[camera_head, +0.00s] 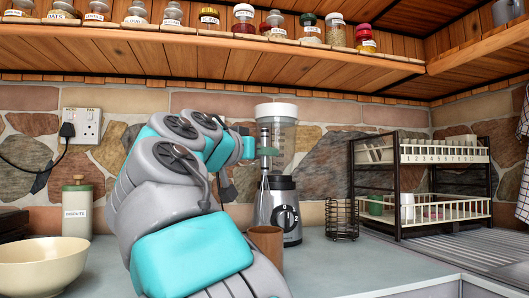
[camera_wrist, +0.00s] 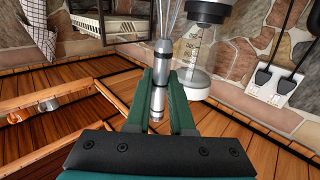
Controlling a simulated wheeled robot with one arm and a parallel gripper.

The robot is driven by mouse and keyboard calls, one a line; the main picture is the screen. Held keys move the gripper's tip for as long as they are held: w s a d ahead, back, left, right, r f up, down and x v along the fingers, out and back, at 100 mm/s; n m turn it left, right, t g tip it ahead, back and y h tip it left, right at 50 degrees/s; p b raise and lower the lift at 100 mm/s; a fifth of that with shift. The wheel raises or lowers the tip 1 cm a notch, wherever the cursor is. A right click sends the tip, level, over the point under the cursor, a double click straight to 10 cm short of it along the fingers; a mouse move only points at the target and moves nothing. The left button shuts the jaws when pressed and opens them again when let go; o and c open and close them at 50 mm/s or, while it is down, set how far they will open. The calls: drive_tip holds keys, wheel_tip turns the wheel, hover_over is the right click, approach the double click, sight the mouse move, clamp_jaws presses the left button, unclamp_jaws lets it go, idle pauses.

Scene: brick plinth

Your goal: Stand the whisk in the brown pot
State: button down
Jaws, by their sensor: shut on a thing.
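The whisk (camera_head: 263,185) hangs upright with its wires down, in front of the blender. My gripper (camera_head: 265,151) is shut on its handle, which shows between the green fingers (camera_wrist: 168,72) in the wrist view. The brown pot (camera_head: 266,243) stands on the counter directly below the whisk in the head view, partly hidden by my arm. The lower end of the wires shows near the pot's rim; I cannot tell whether it is inside. The pot does not show in the wrist view.
A blender (camera_head: 288,205) stands just behind the whisk. A wire basket (camera_head: 341,219) and a dish rack (camera_head: 420,190) are to the right. A cream bowl (camera_head: 42,265) and a biscuit jar (camera_head: 77,210) are to the left. A wooden shelf (camera_head: 200,48) with jars runs overhead.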

sight(263, 185)
drive_tip(key=shift+f+b, duration=3.35)
drive_tip(key=shift+f, duration=0.25)
drive_tip(key=c, duration=0.7)
unclamp_jaws()
drive_tip(key=shift+s, duration=0.1)
drive_tip(key=v, duration=0.7)
drive_tip(key=shift+s+a, duration=0.2)
drive_tip(key=shift+s, duration=0.05)
